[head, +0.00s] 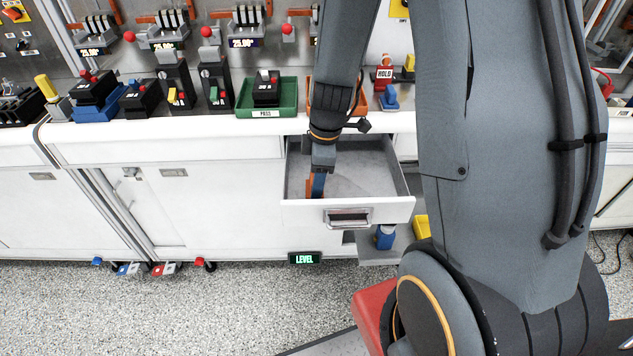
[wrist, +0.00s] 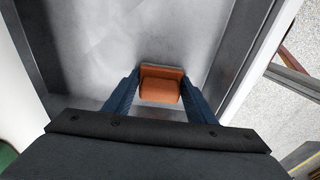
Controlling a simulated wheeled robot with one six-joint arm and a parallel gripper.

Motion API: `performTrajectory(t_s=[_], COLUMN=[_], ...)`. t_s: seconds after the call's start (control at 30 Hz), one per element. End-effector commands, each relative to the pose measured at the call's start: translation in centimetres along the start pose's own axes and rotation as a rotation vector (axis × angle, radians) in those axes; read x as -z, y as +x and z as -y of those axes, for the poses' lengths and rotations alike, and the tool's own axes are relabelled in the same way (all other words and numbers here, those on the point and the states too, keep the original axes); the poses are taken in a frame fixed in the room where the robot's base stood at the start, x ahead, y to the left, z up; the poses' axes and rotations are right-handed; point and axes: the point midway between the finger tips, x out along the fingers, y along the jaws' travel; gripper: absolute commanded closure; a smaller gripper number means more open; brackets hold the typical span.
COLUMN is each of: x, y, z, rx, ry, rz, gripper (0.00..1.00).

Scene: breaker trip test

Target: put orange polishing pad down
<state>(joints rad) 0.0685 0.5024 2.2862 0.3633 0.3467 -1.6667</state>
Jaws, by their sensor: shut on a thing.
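The orange polishing pad (wrist: 160,84) is between the two blue fingers of my gripper (wrist: 160,100) in the wrist view. My gripper is shut on it. In the head view my gripper (head: 316,186) reaches down into the open drawer (head: 375,175), and a sliver of the orange pad (head: 309,186) shows beside the fingers. The pad is inside the drawer's walls, near its left side. I cannot tell whether the pad touches the drawer floor.
The drawer is pulled out below the white counter (head: 180,150), and its floor looks bare around the pad. A green tray (head: 283,105) with a black breaker stands on the counter above. A blue bottle (head: 385,237) and a yellow block (head: 422,227) sit below the drawer.

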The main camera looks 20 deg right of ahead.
Motion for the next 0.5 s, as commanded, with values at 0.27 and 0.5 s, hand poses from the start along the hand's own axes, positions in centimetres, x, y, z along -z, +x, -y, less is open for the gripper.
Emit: performTrajectory(t_s=[0.27, 0.5], x=[-0.01, -0.04], y=[0.26, 0.33], z=[-0.05, 0.03], rx=[0.000, 0.001], ry=[0.000, 0.000], rz=[0.000, 0.000], gripper=[0.77, 0.30])
